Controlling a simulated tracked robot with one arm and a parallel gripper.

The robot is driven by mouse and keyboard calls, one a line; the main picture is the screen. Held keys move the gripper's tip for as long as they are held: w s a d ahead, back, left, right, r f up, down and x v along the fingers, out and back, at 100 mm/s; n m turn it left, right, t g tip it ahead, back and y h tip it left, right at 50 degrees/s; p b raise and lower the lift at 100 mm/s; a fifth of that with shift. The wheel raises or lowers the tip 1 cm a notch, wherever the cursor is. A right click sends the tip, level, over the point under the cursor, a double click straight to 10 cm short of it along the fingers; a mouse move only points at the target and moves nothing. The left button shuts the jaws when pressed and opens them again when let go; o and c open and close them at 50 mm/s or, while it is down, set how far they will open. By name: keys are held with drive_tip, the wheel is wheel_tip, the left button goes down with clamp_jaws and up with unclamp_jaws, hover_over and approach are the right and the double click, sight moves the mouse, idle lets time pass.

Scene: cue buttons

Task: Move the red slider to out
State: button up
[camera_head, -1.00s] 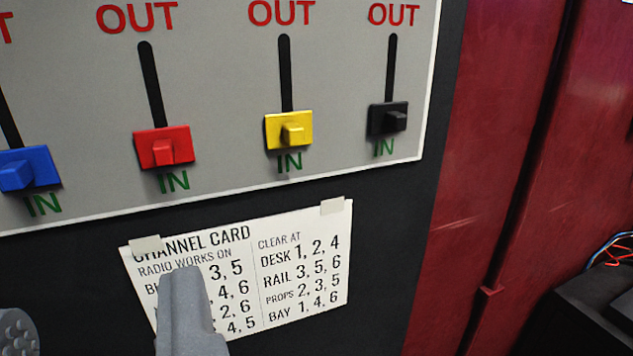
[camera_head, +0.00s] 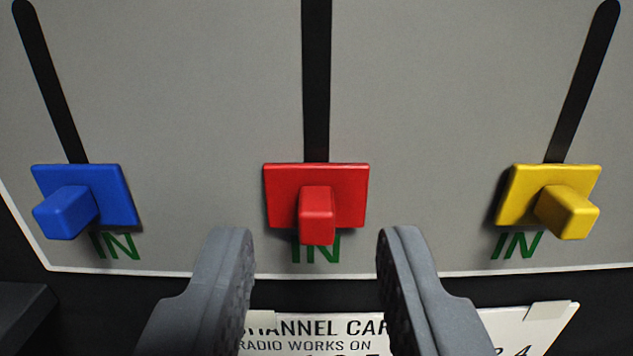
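The red slider (camera_head: 316,196) is at the bottom of its black vertical slot (camera_head: 316,80), by the green IN label. Its square knob sticks out toward the camera. My gripper (camera_head: 316,245) is open, with one grey finger at the lower left of the red knob and the other at the lower right. Nothing is between the fingers' pads but the view of the panel, and neither finger visibly touches the knob. The upper end of the slot and the OUT label are outside the view.
The blue slider (camera_head: 85,200) is to the left and the yellow slider (camera_head: 550,200) to the right, both at IN. The grey panel (camera_head: 220,90) between the slots is clear. A white channel card (camera_head: 540,325) is below, partly hidden by my fingers.

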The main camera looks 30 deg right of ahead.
drive_tip(key=shift+x, duration=0.95)
clamp_jaws()
drive_tip(key=shift+s, duration=0.1)
drive_tip(key=shift+r, duration=0.1)
wheel_tip(320, 180, up, 5)
drive_tip(key=p, duration=0.4)
unclamp_jaws()
